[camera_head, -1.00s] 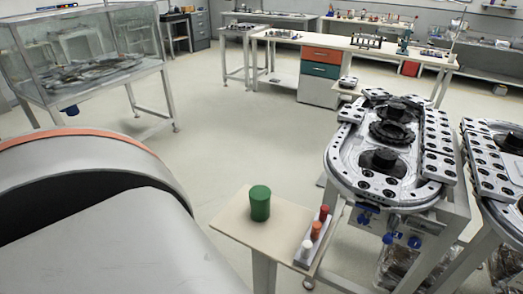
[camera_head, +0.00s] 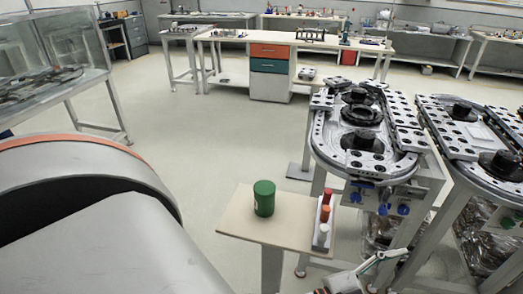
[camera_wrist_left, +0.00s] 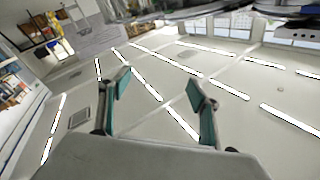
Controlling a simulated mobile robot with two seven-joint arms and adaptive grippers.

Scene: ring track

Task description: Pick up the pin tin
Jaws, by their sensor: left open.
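A green cylinder (camera_head: 264,198), which looks like the pin tin, stands upright on a small beige side table (camera_head: 240,222) in the head view. My left gripper (camera_wrist_left: 158,88) shows in the left wrist view with its two teal-padded fingers spread and nothing between them. It faces what looks like the ceiling with light strips, away from the tin. My right gripper (camera_head: 378,262) is partly in the head view at the bottom edge, below and right of the tin and apart from it. Its finger gap cannot be made out.
A white rack (camera_head: 322,240) with red, orange and white pegs stands on the table's right edge. Ring-track machines (camera_head: 362,140) stand to the right. A glass case (camera_head: 50,75) is at the left. A long workbench (camera_head: 300,42) is at the back. Open floor lies between.

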